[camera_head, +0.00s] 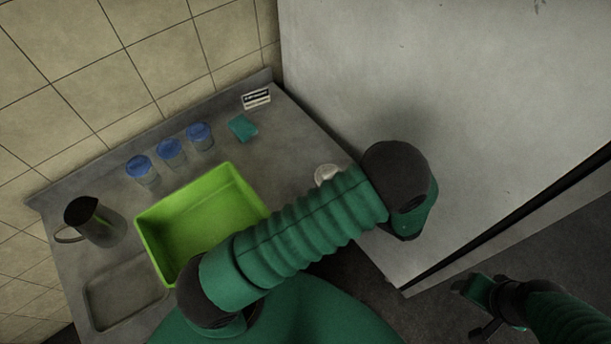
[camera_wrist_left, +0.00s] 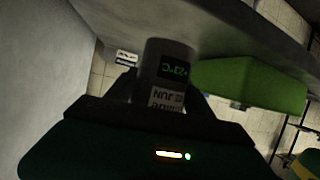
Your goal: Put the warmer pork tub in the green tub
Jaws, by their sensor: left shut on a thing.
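The green tub (camera_head: 160,238) stands open on the counter at the left of the head view, and no items show inside the part I see. In the left wrist view, my left gripper (camera_wrist_left: 165,100) is shut on a grey cylindrical tub (camera_wrist_left: 165,55). That tub has a green digital display that seems to read 23 °C and a white label, both upside down in this view. In the head view only a pale round top of a tub (camera_head: 325,173) shows past my left arm, which hides the gripper. The green tub (camera_wrist_left: 250,82) lies beside the held tub in the wrist view. My right gripper (camera_head: 482,305) is at lower right, away from the counter.
Several blue-lidded jars (camera_head: 171,153) stand behind the green tub. A teal block (camera_head: 242,127) and a small black-and-white sign (camera_head: 257,98) are at the back. A dark jug (camera_head: 92,222) stands left, near a sink basin (camera_head: 125,290). A large grey panel (camera_head: 450,90) borders the counter's right.

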